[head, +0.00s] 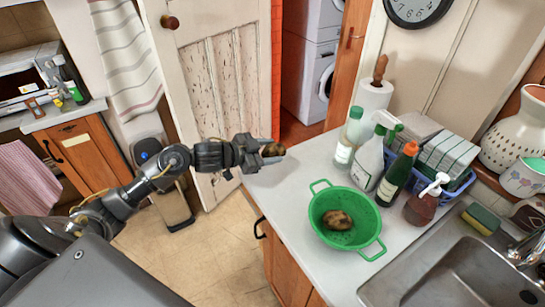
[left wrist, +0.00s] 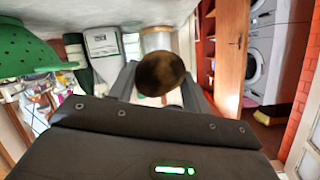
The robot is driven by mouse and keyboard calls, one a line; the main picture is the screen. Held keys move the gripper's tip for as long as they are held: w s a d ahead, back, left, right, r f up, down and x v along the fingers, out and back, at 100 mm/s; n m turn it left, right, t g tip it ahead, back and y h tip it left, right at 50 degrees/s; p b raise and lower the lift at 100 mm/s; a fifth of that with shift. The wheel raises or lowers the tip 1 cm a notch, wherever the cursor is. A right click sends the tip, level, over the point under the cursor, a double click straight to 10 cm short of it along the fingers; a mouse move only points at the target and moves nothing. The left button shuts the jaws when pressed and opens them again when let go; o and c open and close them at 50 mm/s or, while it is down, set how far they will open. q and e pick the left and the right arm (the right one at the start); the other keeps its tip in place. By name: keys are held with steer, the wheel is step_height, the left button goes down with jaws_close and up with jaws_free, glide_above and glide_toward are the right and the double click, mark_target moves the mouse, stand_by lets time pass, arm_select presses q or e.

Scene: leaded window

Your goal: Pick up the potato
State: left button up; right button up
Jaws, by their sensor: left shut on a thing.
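A brown potato (head: 273,149) is between the fingers of my left gripper (head: 266,153), over the far left corner of the counter. In the left wrist view the potato (left wrist: 160,74) sits between the two dark fingers (left wrist: 162,88), and the gripper is shut on it. Another brown potato (head: 336,220) lies in a green colander (head: 345,240) on the counter, to the right of my gripper. The colander also shows at the upper left of the left wrist view (left wrist: 30,50). My right gripper is in neither view.
Several bottles (head: 369,160) stand behind the colander, beside a blue basket (head: 458,187) and a paper towel roll (head: 371,101). A metal sink (head: 440,265) is at the right. The counter (head: 290,190) is clear between my gripper and the colander.

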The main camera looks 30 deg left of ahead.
arm_select(q)
steer(key=s+d+r, duration=0.2)
steer(key=s+r, duration=0.2)
steer(key=s, duration=0.5)
steer(key=shift+d+r+b, duration=0.2)
steer(key=shift+d+b, duration=0.05)
steer(key=shift+b, duration=0.15)
